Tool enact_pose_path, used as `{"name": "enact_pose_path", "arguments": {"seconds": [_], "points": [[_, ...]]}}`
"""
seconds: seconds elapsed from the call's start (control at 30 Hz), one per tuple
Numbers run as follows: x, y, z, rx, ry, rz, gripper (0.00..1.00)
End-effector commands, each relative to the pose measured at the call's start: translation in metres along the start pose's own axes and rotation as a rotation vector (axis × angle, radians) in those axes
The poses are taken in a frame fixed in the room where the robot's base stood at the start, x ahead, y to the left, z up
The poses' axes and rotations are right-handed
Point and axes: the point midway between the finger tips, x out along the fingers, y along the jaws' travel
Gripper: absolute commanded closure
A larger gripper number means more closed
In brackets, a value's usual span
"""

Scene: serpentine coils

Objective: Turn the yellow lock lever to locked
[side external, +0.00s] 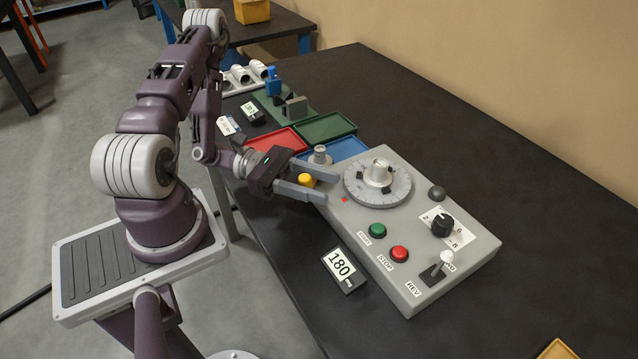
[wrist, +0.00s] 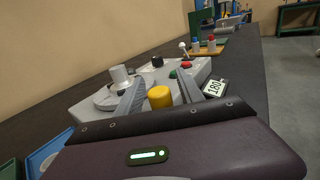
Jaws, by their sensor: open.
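The yellow lock lever (side external: 306,180) shows as a short yellow knob at the near left edge of the grey control panel (side external: 330,222). In the wrist view its rounded yellow top (wrist: 160,97) stands between my two fingers. My gripper (side external: 330,188) is open, its fingers low and nearly level on either side of the yellow knob. I see no clear contact; a gap shows beside the knob in the wrist view. The lever's base is hidden, and I cannot tell its lock position. A small red mark (side external: 344,199) is on the panel just past the fingertips.
A graduated dial with a grey knob (side external: 379,172) stands close beyond the fingers. The panel also carries a green button (side external: 377,230), a red button (side external: 399,253), a black selector (side external: 442,224) and a white-tipped toggle (side external: 446,257). A "180" display (side external: 342,268) lies in front. Coloured trays (side external: 325,127) sit behind.

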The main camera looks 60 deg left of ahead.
Motion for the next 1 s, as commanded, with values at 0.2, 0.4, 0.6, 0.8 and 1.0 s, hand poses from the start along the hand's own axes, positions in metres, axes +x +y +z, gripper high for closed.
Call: {"name": "enact_pose_path", "arguments": {"seconds": [0.2,0.4,0.6,0.8,1.0], "points": [[-0.025,0.001,-0.001,0.002,0.002,0.005,0.56],[-0.062,0.001,-0.001,0.002,0.002,0.001,0.56],[-0.071,0.0,0.0,0.0,0.0,0.0,0.56],[-0.074,0.003,0.0,0.008,0.006,-0.006,0.69],[-0.152,0.044,0.015,0.086,0.157,-0.194,1.0]]}}
